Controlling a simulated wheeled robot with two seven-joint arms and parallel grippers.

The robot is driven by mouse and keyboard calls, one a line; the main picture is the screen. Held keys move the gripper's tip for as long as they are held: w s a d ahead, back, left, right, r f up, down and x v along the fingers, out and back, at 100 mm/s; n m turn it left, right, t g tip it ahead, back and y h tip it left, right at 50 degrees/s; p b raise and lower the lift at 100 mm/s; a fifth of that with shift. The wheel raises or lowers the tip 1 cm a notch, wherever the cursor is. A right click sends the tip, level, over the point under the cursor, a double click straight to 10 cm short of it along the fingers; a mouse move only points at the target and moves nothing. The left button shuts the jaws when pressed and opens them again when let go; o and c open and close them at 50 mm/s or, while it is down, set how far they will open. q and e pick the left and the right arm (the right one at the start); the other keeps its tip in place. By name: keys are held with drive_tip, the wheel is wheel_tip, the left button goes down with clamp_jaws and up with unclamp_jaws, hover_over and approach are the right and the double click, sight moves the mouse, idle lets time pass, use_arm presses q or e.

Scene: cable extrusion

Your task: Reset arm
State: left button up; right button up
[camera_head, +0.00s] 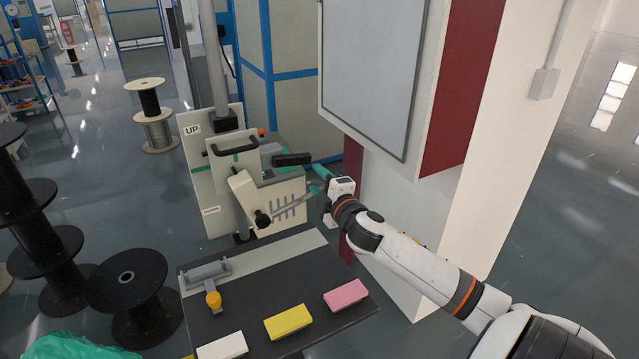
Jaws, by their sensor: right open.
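My right arm (430,268) is white with orange bands and reaches in from the right. Its gripper (322,190) is open, beside the extrusion machine (275,205) and in front of the tall cabinet. Whether the fingers touch the lever or teal parts there is too small to tell. My left arm and gripper are not in view.
A dark worktable (225,335) below the gripper holds pink (346,295), yellow (288,322) and white (222,347) blocks and a grey roller fixture (206,274). The tall cabinet (368,75) stands close behind my right arm. Black spools (130,290) stand at left.

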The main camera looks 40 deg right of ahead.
drive_tip(key=shift+f, duration=0.1)
idle(0.3)
drive_tip(key=s+a+f+m+g, duration=0.65)
drive_tip(key=s+a+f, duration=0.5)
drive_tip(key=f, duration=0.35)
drive_tip(key=s+a+f+m+g+y, duration=0.2)
drive_tip(key=s+a+f+m+g, duration=0.15)
drive_tip(key=s+a, duration=0.5)
drive_tip(key=s+a+f+m+g+y, duration=0.25)
drive_tip(key=s+a+g, duration=0.2)
drive_tip(key=s, duration=0.65)
wheel_tip(320, 180, down, 27)
drive_tip(key=n+b, duration=0.1)
drive_tip(key=s+d+f+g+b, duration=0.1)
drive_tip(key=s+d+f+g, duration=0.1)
drive_tip(key=s+f, duration=1.4)
drive_tip(key=shift+s+d+f, duration=0.15)
drive_tip(key=shift+s, duration=0.4)
